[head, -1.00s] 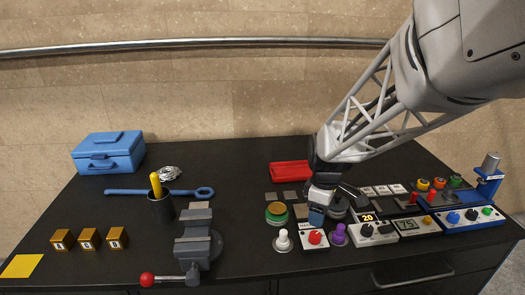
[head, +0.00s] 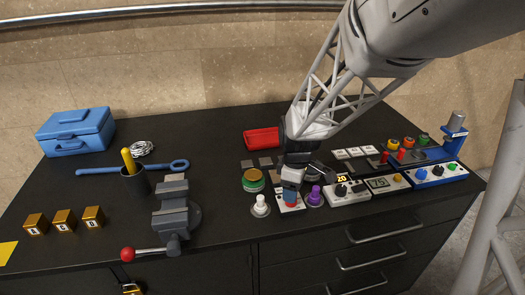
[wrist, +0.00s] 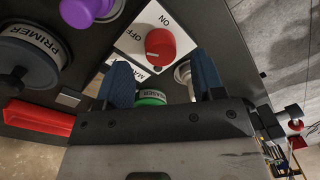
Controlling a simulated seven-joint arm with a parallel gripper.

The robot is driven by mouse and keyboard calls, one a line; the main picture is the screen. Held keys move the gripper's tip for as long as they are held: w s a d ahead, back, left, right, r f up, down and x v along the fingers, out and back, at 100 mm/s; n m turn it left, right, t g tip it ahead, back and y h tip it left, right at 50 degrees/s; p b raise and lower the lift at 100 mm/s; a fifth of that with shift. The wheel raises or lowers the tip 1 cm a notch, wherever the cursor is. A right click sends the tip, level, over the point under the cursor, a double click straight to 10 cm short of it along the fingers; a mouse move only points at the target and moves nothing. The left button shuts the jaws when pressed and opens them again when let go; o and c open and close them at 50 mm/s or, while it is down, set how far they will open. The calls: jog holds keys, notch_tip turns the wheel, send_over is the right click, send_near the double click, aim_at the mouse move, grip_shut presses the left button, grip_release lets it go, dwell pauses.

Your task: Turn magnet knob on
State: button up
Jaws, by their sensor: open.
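The magnet knob (wrist: 160,46) is a red round knob on a white panel (wrist: 138,48) marked ON and OFF; the name on the panel is partly hidden. Which mark the knob points to is not clear. In the head view the knob (head: 291,204) sits near the front of the bench, just below my fingertips. My gripper (wrist: 162,64) is open and empty, with its blue fingers on either side of the knob in the wrist view. In the head view my gripper (head: 291,190) is directly above the panel, and contact cannot be told.
A white-topped knob (head: 261,203) stands close on the left and a purple one (head: 315,195) close on the right. A green-and-gold round container (head: 253,180) is behind left.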

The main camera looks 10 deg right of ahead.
jog(key=shift+s+f, duration=0.1)
jog(key=shift+f, duration=1.4)
jog(key=c, duration=0.9)
